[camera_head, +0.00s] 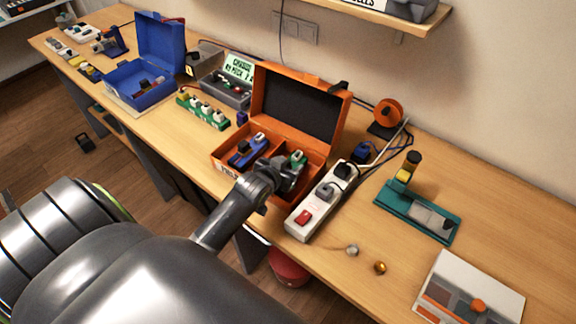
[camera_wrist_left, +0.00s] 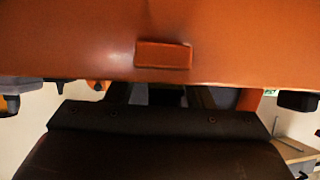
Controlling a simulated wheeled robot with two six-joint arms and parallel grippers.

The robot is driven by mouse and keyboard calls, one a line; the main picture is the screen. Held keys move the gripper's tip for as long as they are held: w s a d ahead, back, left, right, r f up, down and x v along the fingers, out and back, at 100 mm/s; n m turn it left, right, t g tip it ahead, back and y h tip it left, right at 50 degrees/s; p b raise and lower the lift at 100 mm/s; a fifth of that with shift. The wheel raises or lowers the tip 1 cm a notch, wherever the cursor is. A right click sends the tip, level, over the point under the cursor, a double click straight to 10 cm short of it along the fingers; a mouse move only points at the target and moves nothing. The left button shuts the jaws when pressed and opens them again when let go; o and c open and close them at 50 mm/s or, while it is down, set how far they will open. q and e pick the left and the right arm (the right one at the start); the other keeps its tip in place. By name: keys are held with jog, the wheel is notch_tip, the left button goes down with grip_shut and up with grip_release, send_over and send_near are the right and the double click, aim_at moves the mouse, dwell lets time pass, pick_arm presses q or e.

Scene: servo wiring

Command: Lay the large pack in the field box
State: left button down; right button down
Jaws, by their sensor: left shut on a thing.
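The orange field box (camera_head: 226,163) stands open on the bench, its dark-lined lid (camera_head: 297,106) tilted back. A blue piece with light tops (camera_head: 247,149) lies in its left part. My left gripper (camera_head: 288,176) reaches over the front wall into the right part and is shut. A green piece with a pale top (camera_head: 298,159), which I take for the large pack, shows just beyond the fingers; the hand hides most of it. In the left wrist view a wide orange surface with a raised tab (camera_wrist_left: 164,55) fills the top; the fingertips and pack are not clear there. My right gripper is not in view.
A white power strip (camera_head: 318,205) stands close to the box's right. Left are a green rack (camera_head: 203,112), a grey box (camera_head: 232,97) and an open blue box (camera_head: 160,45).

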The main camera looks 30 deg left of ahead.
pick_arm(q)
jog(key=shift+f, duration=0.15)
jog(key=shift+f, duration=0.15)
jog(key=c, duration=0.7)
grip_release()
jog(key=shift+f, duration=0.1)
jog(key=shift+o, duration=0.2)
jog(key=a+b+v, duration=0.1)
jog(key=v, duration=1.1)
jog(key=shift+d, duration=0.5)
